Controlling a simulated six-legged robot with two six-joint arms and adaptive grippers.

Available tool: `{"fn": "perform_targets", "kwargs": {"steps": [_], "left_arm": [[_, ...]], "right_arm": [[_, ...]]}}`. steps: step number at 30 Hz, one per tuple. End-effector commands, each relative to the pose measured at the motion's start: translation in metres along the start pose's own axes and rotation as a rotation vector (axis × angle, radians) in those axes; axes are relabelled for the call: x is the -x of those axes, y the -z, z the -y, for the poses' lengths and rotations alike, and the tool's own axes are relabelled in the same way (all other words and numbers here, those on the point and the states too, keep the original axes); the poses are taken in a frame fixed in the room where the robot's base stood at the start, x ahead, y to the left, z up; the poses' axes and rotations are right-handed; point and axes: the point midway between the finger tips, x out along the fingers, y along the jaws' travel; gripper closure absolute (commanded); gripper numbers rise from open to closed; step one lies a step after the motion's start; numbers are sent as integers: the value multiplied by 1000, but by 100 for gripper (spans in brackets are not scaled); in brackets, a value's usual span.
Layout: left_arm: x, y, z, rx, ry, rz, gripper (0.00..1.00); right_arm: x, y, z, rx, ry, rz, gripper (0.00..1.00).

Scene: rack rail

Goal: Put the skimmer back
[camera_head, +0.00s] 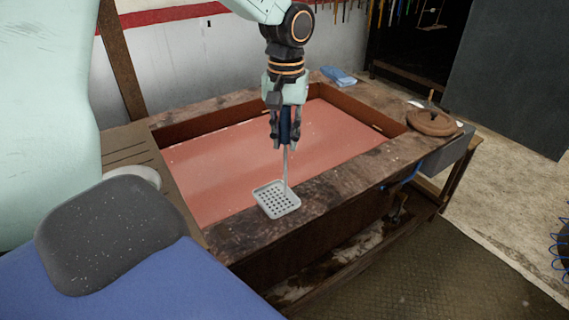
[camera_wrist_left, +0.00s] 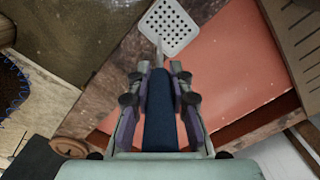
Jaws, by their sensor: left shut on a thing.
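The skimmer has a dark blue handle, a thin rod and a pale square perforated head (camera_head: 276,199). My left gripper (camera_head: 285,140) is shut on its handle and holds it nearly upright, head down. In the head view the skimmer head overlaps the front rim of the vat. I cannot tell whether it touches the rim. In the left wrist view the handle (camera_wrist_left: 160,112) runs between the fingers, with the perforated head (camera_wrist_left: 170,27) beyond them. My right gripper is not in view.
The wooden vat (camera_head: 330,190) holds reddish liquid (camera_head: 230,160). A brown round lid (camera_head: 432,122) sits at its right corner, a blue cloth (camera_head: 339,76) at its back rim. Several coloured tools hang at the back wall. A blue clamp (camera_head: 402,184) is on the right front side. Open floor (camera_head: 430,270) lies in front.

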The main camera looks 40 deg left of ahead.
Motion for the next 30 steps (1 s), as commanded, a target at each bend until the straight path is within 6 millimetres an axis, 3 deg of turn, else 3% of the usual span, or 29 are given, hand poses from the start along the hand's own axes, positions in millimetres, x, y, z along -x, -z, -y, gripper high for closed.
{"fn": "perform_targets", "kwargs": {"steps": [15,27,28,30], "left_arm": [[-56,3,0,0,0,1,100],[-62,5,-1,0,0,-1,100],[-62,5,-1,0,0,0,78],[-62,5,-1,0,0,-1,73]], "right_arm": [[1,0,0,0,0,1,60],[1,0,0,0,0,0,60],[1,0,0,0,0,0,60],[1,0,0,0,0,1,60]]}}
